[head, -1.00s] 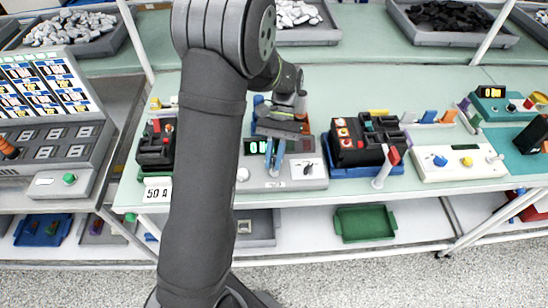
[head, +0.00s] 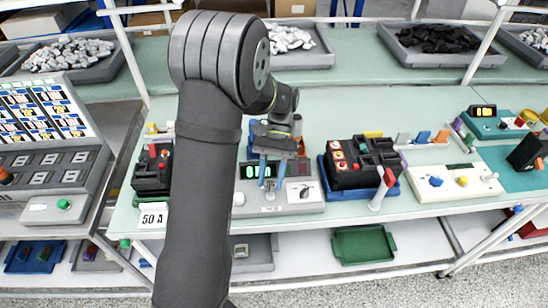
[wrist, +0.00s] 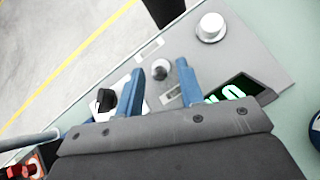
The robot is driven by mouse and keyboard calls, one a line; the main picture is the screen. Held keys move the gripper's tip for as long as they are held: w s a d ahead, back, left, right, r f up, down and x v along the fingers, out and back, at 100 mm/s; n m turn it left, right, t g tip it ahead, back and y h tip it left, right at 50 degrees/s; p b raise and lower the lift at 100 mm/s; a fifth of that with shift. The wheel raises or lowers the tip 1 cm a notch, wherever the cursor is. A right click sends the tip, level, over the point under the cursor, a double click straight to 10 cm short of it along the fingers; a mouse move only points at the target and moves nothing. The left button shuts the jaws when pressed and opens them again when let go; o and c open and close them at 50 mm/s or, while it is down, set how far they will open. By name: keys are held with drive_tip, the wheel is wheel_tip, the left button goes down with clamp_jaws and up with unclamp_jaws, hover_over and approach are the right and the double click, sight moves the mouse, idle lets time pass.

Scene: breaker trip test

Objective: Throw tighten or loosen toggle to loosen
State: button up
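The grey control box (head: 310,206) stands at the front of the bench. It carries a green-digit display, a white round knob (wrist: 210,27) and a black rotary switch (wrist: 104,100) on a white plate. A small toggle with a dark round head (wrist: 160,69) stands between these two controls. My gripper (head: 270,184) is over the box, pointing down. Its two blue fingers are apart and empty; in the wrist view (wrist: 158,77) the toggle head shows between and just beyond their tips. I cannot tell whether a finger touches it. The gripper's body hides part of the box.
A black breaker unit in a blue tray (head: 394,191) with a red-tipped lever stands close right of the box. A cream panel (head: 450,190) lies further right. Another black breaker (head: 150,176) and a "50 A" sign (head: 153,216) are left, partly behind my arm.

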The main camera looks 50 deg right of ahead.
drive_tip(key=v, duration=1)
drive_tip(key=shift+d+r, duration=0.2)
drive_tip(key=shift+d, duration=0.05)
idle(0.4)
drive_tip(key=x, duration=1.2)
drive_tip(key=shift+w+a, duration=0.1)
drive_tip(key=shift+w, duration=0.05)
